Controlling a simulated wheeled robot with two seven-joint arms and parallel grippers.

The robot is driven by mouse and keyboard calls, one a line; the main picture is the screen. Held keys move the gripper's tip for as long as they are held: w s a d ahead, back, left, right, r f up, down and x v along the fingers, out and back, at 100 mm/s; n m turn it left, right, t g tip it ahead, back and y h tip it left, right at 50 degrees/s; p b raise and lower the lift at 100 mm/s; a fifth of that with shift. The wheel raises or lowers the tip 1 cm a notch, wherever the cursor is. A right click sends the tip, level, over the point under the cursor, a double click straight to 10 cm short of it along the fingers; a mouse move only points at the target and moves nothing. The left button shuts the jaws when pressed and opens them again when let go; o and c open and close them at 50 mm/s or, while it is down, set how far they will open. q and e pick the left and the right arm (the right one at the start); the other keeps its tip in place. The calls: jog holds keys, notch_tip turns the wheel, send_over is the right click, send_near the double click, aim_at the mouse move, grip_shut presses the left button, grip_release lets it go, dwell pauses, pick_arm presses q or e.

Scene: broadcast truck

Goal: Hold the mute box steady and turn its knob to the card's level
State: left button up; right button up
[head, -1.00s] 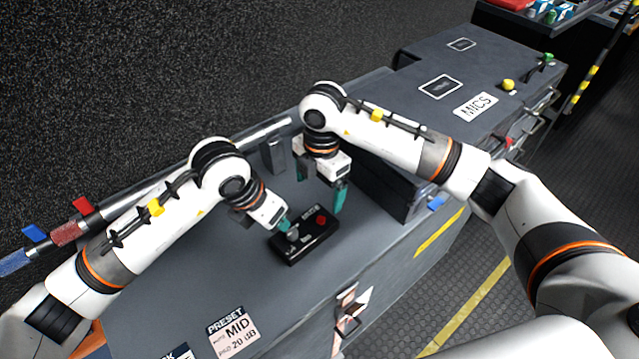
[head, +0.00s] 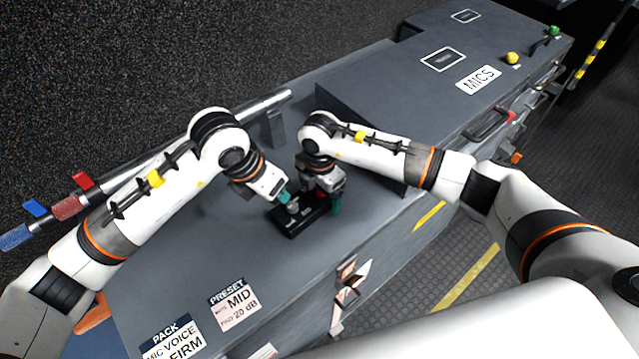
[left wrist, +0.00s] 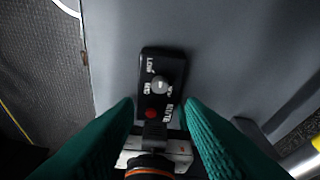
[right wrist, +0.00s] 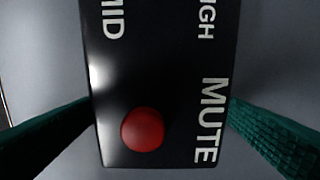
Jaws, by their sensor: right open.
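The black mute box (head: 291,228) lies on the grey case top, with a grey knob (left wrist: 160,85) amid LOW, MID and HIGH lettering. Its red button (right wrist: 142,129) is at the MUTE end. The knob's pointing direction is too small to read. My right gripper (head: 326,203) is open at the button end, its fingers on either side of the box in the right wrist view. My left gripper (head: 286,198) is open above the knob end; the knob shows ahead between its fingers in the left wrist view. The preset card (head: 233,301) reads MID and 20 dB.
A second card (head: 173,338) reading PACK lies at the case's front left. A raised dark case (head: 365,150) stands behind my right forearm. A metal pole (head: 262,108) runs along the back edge. The case top between box and cards is clear.

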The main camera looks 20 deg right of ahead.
aim_at(291, 205)
jog(key=shift+c, duration=0.4)
jog(key=c, duration=1.2)
pick_arm(q)
jog(key=shift+o, duration=1)
pick_arm(e)
jog(key=shift+o, duration=0.2)
pick_arm(q)
jog(key=w+a+r+m+g, duration=0.2)
jog(key=w+m+g, duration=0.15)
jog(key=m, duration=0.65)
jog(key=shift+m+h, duration=0.3)
jog(key=shift+h, duration=0.1)
jog(key=x, duration=1.2)
jog(key=shift+w+d, duration=0.15)
jog(key=shift+w, duration=0.05)
jog(key=shift+r, duration=0.1)
jog(key=shift+c, duration=0.4)
grip_shut()
